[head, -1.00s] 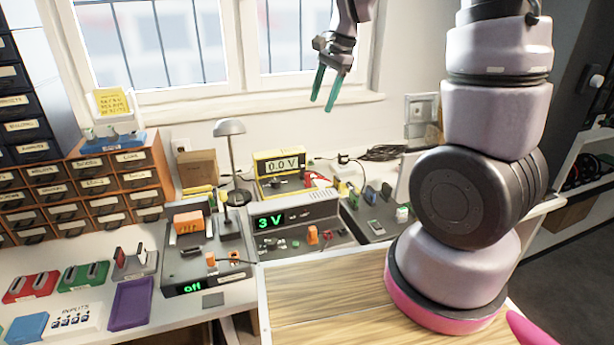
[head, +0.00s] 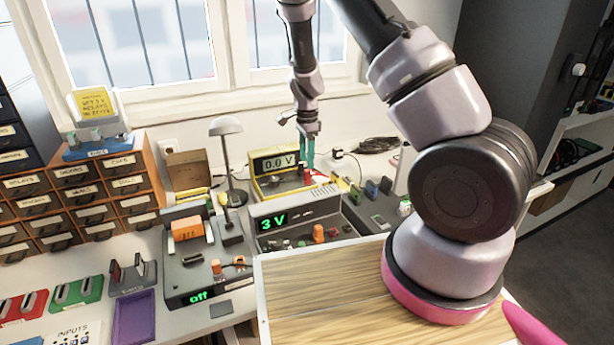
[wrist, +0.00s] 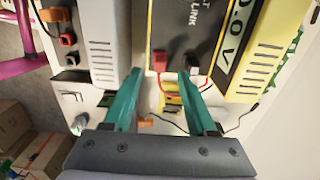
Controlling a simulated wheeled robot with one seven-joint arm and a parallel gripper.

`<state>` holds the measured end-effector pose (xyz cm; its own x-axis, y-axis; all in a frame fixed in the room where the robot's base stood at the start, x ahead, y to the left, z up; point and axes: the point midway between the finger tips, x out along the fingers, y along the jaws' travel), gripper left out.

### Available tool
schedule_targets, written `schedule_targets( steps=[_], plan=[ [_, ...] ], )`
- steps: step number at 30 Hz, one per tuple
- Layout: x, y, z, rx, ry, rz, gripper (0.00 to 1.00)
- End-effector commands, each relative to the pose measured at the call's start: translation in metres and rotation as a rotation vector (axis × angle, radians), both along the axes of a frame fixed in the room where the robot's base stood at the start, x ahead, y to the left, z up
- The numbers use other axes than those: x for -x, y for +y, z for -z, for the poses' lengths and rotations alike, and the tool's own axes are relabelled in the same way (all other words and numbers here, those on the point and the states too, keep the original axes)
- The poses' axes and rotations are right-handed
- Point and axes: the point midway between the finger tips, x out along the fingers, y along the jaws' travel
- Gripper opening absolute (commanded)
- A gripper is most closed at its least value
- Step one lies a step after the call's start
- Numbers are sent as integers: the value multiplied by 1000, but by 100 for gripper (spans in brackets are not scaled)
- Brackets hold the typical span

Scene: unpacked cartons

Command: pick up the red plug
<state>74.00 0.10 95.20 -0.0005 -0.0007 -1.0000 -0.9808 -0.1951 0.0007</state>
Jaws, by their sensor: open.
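The red plug (wrist: 159,60) sits in the front of the yellow-edged meter in the wrist view, with a red wire running from it. A black plug (wrist: 193,62) sits beside it to the right. In the head view, red shows at the plug (head: 307,177), right below my fingertips and partly hidden. My gripper (head: 308,163) points down at the meter's right front. In the wrist view my gripper (wrist: 159,77) has its two teal fingers apart and nothing between them. The red plug lies just beyond the gap between the tips; I cannot tell the exact distance.
The yellow meter (head: 259,186) reads 0.0 V. The grey 3 V supply (head: 296,213) stands in front of it. A lamp (head: 226,128) stands to the left. Cables lie on the bench behind and right.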

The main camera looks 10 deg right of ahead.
Motion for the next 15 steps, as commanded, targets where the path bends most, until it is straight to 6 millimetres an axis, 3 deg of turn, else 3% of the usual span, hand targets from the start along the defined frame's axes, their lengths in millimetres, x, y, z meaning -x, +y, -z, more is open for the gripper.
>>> schedule_targets(
  steps=[15],
  plan=[
    [-1,-1,55,-1,-1,0,57]
  ],
)
